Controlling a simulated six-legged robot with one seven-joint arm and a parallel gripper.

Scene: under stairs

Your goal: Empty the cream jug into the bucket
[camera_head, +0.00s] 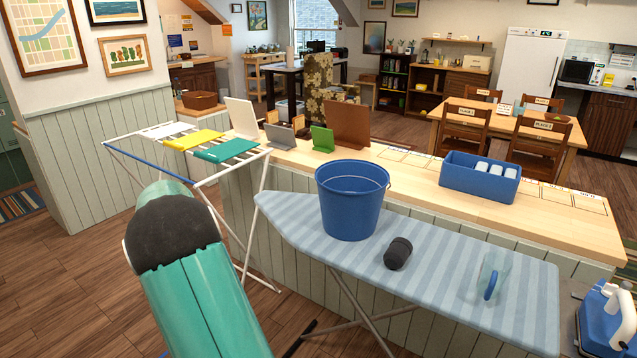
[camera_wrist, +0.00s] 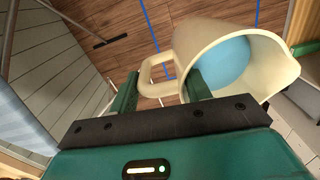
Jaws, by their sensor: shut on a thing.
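The cream jug (camera_wrist: 187,45) shows in the wrist view, its mouth partly facing the camera and its lip at the right. Light blue contents (camera_wrist: 222,60) show inside it. My gripper (camera_wrist: 160,82) is shut on the jug's handle, with a finger on each side of it. The blue bucket (camera_head: 350,205) stands upright on the ironing board in the head view; its bottom inside is hidden. The jug and my gripper do not show in the head view, where only my arm is seen, left of the bucket. The bucket does not clearly show in the wrist view.
The striped ironing board (camera_head: 450,260) also bears a dark rounded object (camera_head: 398,253) and a clear jug (camera_head: 494,275) with a blue handle. Behind it, a wooden counter (camera_head: 400,165) holds a blue caddy (camera_head: 480,178). A drying rack (camera_head: 210,150) stands at the left.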

